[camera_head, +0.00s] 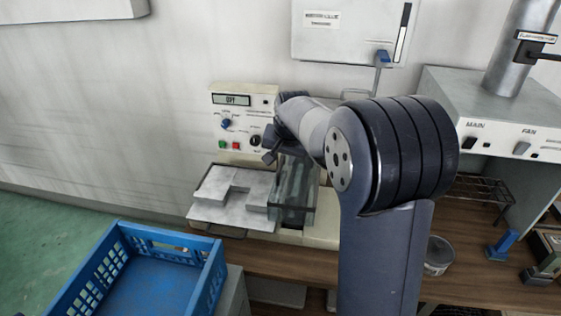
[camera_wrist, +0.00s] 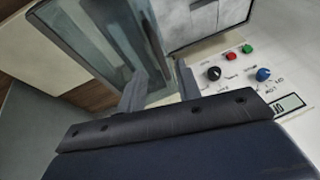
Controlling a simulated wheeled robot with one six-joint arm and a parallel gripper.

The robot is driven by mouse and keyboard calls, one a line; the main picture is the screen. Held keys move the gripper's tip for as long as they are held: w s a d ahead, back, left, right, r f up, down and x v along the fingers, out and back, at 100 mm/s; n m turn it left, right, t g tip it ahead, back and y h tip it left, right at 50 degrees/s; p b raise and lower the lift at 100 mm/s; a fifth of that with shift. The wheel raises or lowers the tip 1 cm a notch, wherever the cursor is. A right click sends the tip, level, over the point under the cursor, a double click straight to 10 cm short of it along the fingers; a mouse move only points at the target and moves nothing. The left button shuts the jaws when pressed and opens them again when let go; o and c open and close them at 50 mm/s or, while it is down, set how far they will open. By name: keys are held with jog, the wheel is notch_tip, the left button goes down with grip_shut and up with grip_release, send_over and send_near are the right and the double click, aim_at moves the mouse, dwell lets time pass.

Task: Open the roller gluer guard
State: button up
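The roller gluer (camera_head: 243,104) stands against the wall, its cream panel carrying a small display, knobs and red and green buttons. Its see-through guard (camera_head: 297,187) is a grey-tinted box at the front right of the machine, partly behind my arm. In the wrist view the guard (camera_wrist: 98,38) fills the upper left, and its edge runs down toward the fingers. My gripper (camera_head: 270,148) is just above the guard's upper left side, in front of the panel. In the wrist view its two fingers (camera_wrist: 160,68) are spread apart; whether they touch the guard's edge is unclear.
A tray (camera_head: 204,213) with pale blocks lies left of the guard. A blue crate (camera_head: 140,232) stands at the front left. A MAIN/FAN unit (camera_head: 492,118) is at the right, and a small tin (camera_head: 438,256) sits on the wooden bench. A white wall box (camera_head: 350,45) hangs above.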

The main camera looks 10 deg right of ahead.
aim_at(280, 167)
jog(key=shift+x, duration=2.1)
jog(key=shift+c, duration=0.2)
grip_shut()
